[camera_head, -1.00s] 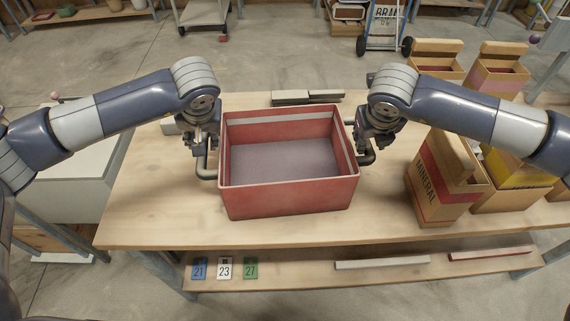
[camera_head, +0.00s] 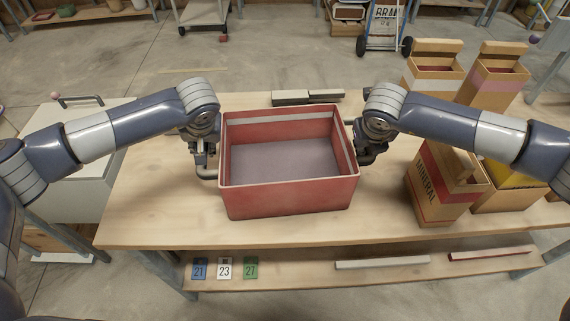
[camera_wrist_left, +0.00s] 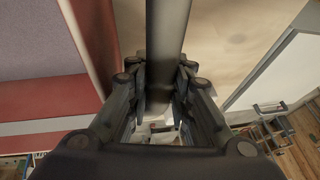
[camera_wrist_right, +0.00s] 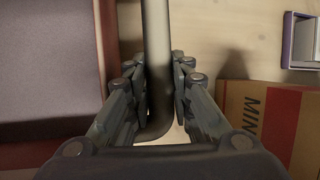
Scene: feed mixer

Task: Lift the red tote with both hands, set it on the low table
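The red tote (camera_head: 290,198) stands upright and level on the wooden table, open at the top and empty, with a grey inside floor. A grey bar handle sticks out on each side. My left gripper (camera_head: 204,158) is at the tote's left handle (camera_head: 207,173). In the left wrist view the handle bar (camera_wrist_left: 167,40) runs between the fingers, which sit close on both sides. My right gripper (camera_head: 366,150) is at the right handle, mostly hidden in the head view. In the right wrist view its fingers lie close against the bar (camera_wrist_right: 156,60).
Mineral box (camera_head: 437,190) and other cartons stand right of my right gripper. Grey bars (camera_head: 307,97) lie behind the tote. A lower shelf (camera_head: 310,272) holds numbered cards and bars. A pale lidded bin (camera_head: 80,190) stands left of the table. The table's front is clear.

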